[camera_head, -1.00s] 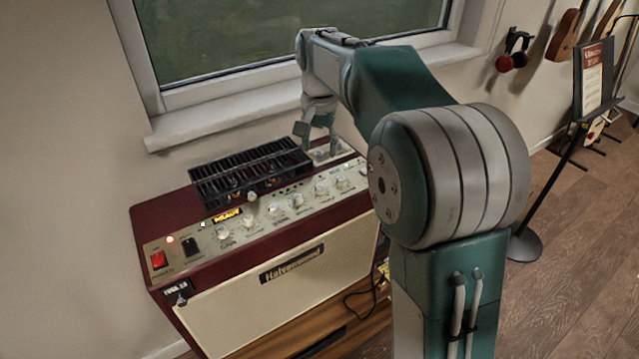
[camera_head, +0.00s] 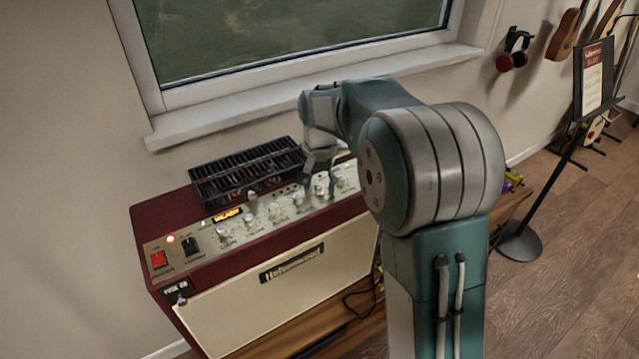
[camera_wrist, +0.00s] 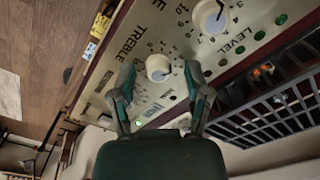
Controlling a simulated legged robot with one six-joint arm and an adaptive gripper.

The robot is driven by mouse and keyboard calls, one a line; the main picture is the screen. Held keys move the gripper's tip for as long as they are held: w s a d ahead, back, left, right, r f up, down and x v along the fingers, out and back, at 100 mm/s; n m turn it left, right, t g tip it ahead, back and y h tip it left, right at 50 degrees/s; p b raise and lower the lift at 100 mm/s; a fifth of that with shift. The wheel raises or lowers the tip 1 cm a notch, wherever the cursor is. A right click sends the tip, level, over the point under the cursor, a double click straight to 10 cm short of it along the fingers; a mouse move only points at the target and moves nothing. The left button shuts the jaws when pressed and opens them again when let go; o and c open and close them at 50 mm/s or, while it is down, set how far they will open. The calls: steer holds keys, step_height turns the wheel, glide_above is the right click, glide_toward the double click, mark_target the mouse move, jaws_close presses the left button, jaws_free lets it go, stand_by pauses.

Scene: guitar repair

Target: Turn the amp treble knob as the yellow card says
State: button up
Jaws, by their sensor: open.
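The amp (camera_head: 300,270) has a dark red case and a pale knob panel, beside the window. The treble knob (camera_wrist: 158,67) is cream with a dark pointer mark that points down and right in the wrist view. The word TREBLE is printed next to it. My gripper (camera_wrist: 160,76) is open, with one fingertip on each side of the treble knob; I cannot tell if either touches it. In the head view my gripper (camera_head: 319,172) hangs over the right part of the knob row. A small yellow card (camera_wrist: 100,25) shows beyond the panel edge, its writing too small to read.
A black slotted cage (camera_head: 245,172) stands on the amp just behind the knobs, close to my gripper. Another knob (camera_wrist: 211,15) sits near the treble knob.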

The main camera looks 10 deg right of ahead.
mark_target(319, 186)
jaws_close()
steer(key=shift+n, duration=0.3)
jaws_free()
step_height(319, 186, up, 12)
stand_by(0.6)
